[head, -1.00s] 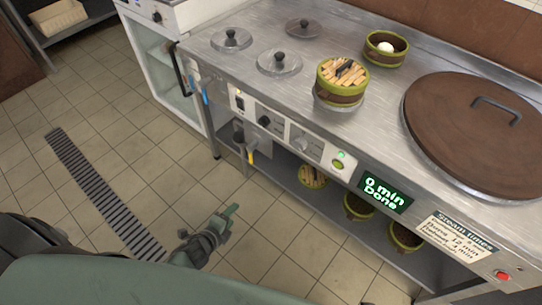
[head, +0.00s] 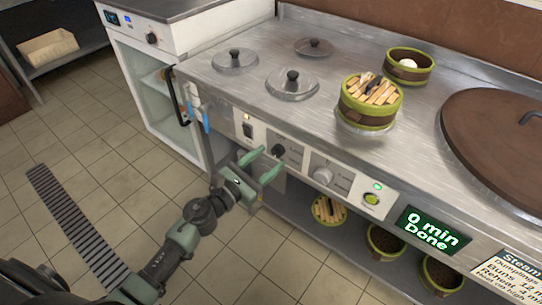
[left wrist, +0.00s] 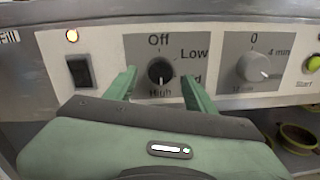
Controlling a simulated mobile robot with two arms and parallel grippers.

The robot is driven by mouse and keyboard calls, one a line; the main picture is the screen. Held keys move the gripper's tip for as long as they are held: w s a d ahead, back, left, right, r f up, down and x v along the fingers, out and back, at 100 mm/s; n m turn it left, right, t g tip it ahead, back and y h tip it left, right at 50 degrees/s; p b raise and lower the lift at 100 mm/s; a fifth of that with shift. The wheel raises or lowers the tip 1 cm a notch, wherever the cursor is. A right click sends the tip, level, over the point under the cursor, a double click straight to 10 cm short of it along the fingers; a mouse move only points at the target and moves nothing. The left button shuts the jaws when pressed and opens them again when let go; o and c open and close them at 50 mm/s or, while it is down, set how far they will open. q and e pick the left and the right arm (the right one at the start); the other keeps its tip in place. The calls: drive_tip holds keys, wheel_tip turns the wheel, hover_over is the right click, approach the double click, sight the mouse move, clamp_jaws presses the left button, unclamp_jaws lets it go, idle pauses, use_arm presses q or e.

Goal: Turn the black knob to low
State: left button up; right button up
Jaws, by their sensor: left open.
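The black knob (head: 279,151) is on the stove's front panel, between a black rocker switch and a grey timer knob. In the left wrist view the black knob (left wrist: 160,71) is ringed by "Off" at the top, "Low" at upper right, a partly hidden label at right and "High" below. My left gripper (head: 261,165) is open in front of the panel. In the left wrist view its fingers stand on either side of the knob with gaps, not gripping it. My right gripper is not in view.
The rocker switch (left wrist: 80,71) has a lit lamp above it. The grey timer knob (head: 322,176) and green start button (head: 371,199) are to the right. A display (head: 433,232) reads "0 min Done". Steamer baskets (head: 368,110) stand on the counter. A blue-handled item hangs at the left.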

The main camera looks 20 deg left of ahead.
use_arm(q)
drive_tip(key=shift+x, duration=0.95)
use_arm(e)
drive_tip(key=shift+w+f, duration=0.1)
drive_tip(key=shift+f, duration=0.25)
use_arm(q)
clamp_jaws()
